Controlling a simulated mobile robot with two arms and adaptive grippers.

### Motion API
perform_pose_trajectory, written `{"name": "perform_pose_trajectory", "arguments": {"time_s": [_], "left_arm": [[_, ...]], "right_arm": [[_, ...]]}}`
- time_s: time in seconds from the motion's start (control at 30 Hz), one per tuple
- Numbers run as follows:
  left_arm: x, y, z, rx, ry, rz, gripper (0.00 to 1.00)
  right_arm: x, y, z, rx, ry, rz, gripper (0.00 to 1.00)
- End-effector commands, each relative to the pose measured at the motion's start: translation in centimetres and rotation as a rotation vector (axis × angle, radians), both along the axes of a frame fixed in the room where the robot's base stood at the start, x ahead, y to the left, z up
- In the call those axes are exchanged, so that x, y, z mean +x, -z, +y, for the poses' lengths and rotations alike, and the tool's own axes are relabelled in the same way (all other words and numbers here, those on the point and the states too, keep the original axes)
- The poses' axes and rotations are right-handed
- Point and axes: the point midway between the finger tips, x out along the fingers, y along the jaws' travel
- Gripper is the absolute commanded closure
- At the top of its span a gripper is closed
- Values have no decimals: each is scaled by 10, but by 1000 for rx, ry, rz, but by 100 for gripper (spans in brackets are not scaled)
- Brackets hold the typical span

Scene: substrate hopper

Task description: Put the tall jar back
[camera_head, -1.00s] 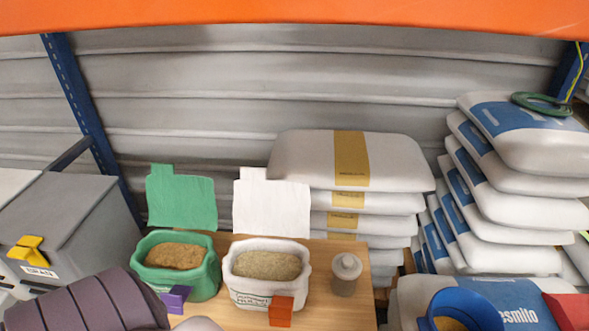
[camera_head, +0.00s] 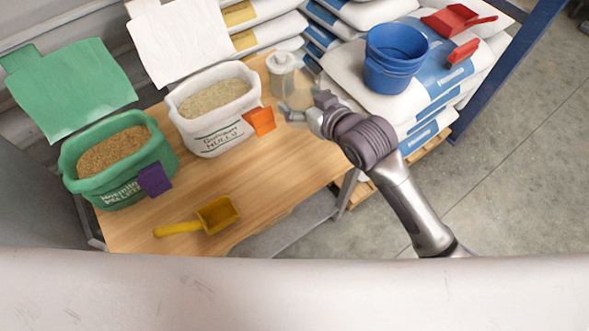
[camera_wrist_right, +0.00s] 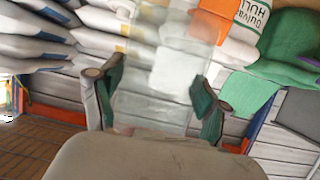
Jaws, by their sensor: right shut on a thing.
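The tall jar (camera_head: 282,72) is clear with a pale lid and is at the back right corner of the wooden table, right of the white sack. My right gripper (camera_head: 306,108) reaches it from the right and is shut on it. In the right wrist view the see-through jar (camera_wrist_right: 160,75) is between the two green finger pads of the right gripper (camera_wrist_right: 157,105). I cannot tell whether the jar's base touches the table. My left gripper is not in view.
On the wooden table (camera_head: 275,180) are a green sack of pellets (camera_head: 75,165), a white sack of hulls (camera_head: 210,140) and a yellow scoop (camera_head: 212,214). A blue bucket (camera_head: 395,60) and red scoop (camera_head: 455,20) rest on stacked bags (camera_head: 345,70). The table's middle is clear.

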Motion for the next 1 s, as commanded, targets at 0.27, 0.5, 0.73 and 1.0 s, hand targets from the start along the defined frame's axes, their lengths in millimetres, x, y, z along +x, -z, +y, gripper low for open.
{"name": "perform_pose_trajectory", "arguments": {"time_s": [0.27, 0.5, 0.73, 1.0], "left_arm": [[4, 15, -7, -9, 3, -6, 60], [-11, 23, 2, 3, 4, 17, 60], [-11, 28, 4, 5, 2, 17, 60], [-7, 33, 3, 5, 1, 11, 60]], "right_arm": [[4, 51, 9, -1, -40, 3, 74], [4, 116, 8, -1, -37, 4, 74], [4, 154, 9, 1, -36, 0, 74], [4, 185, 9, 0, -37, 1, 74]]}}
